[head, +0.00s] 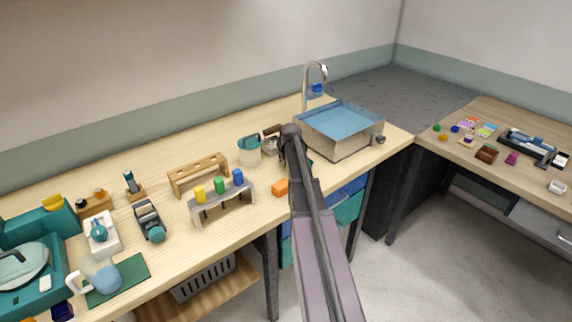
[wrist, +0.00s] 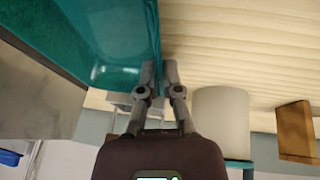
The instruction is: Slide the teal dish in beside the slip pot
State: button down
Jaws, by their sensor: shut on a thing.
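The teal dish (wrist: 105,35) fills the upper left of the wrist view, seen very close. My gripper (wrist: 158,75) is shut on its near wall, with the fingertips at the rim. In the head view my arm hides the gripper and most of the dish. A pale pot with a teal top (head: 249,150), which looks like the slip pot, stands on the bench just left of my arm. In the wrist view this pale pot (wrist: 220,120) is to the right of the fingers, apart from the dish.
A metal sink (head: 335,140) with blue water stands right of my arm. A small grey stand with a dark brown top (head: 271,142) is close to the pot. A wooden rack (head: 198,173) stands to the left.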

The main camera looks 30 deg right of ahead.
jog(key=shift+w+a, duration=0.1)
jog(key=shift+w, duration=0.7)
jog(key=c, duration=0.7)
grip_release()
